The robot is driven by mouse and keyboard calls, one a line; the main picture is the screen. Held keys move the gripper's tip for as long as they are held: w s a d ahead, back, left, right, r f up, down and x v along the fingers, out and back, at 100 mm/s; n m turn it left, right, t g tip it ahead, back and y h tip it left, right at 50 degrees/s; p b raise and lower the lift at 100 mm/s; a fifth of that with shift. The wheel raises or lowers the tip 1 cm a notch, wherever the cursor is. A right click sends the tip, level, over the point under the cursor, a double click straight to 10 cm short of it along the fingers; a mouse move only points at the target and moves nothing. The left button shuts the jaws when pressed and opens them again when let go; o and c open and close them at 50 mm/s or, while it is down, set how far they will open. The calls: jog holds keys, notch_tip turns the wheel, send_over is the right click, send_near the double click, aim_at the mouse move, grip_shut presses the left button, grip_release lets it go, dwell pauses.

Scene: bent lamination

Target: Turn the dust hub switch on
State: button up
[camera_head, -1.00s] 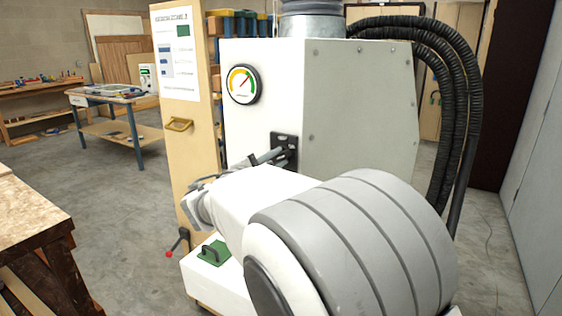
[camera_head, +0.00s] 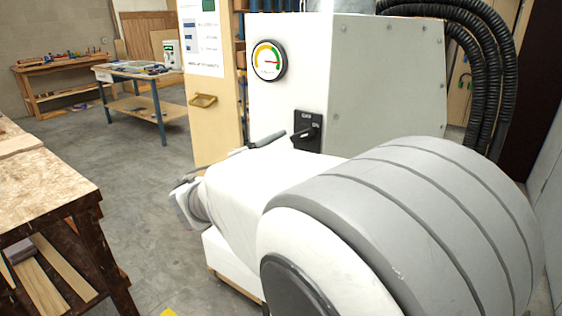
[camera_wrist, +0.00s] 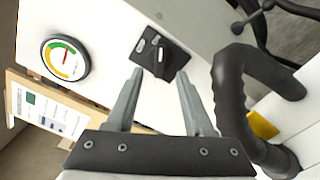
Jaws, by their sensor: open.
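The dust hub's switch is a black plate (camera_head: 313,124) with a short dark lever on the front of the white cabinet (camera_head: 292,87). I cannot read which way the lever is set. In the wrist view the switch (camera_wrist: 152,45) lies just beyond and between the fingertips. My gripper (camera_wrist: 160,75) is open and empty, with a visible gap to the plate. In the head view one finger of my gripper (camera_head: 268,141) shows left of the switch; the rest is hidden behind my white arm.
A round gauge (camera_head: 269,61) sits above left of the switch, its needle pointing right. Black hoses (camera_head: 478,75) hang at the cabinet's right. A wooden panel with a poster (camera_head: 203,40) stands left. A workbench (camera_head: 45,195) is at the near left, with open floor beyond.

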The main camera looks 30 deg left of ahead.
jog(key=s, duration=1)
jog(key=shift+s+a, duration=0.15)
jog(key=shift+a, duration=0.25)
jog(key=w+d+r+m+g+h+p, duration=0.1)
jog(key=w+d+m+g+h+p, duration=0.15)
jog(key=d, duration=0.75)
jog(key=w+d+m+g+h+p, duration=0.1)
jog(key=d+m+g, duration=0.3)
jog(key=d, duration=0.6)
jog(key=w+d+r+m+g+h+p, duration=0.1)
jog(key=w+d+m+g+h+p, duration=0.15)
jog(key=d, duration=0.75)
jog(key=s+d+r+m+g+y+p, duration=0.1)
jog(key=s+d+m+g+y+p, duration=0.2)
jog(key=s+d+m, duration=1)
jog(key=s+d+y+p, duration=0.1)
jog(key=s+y+p, duration=0.1)
jog(key=y, duration=0.2)
jog(key=shift+s+d+m+y+p, duration=0.25)
jog(key=shift+s+m+y+p, duration=0.05)
jog(key=shift+s+m+p, duration=0.1)
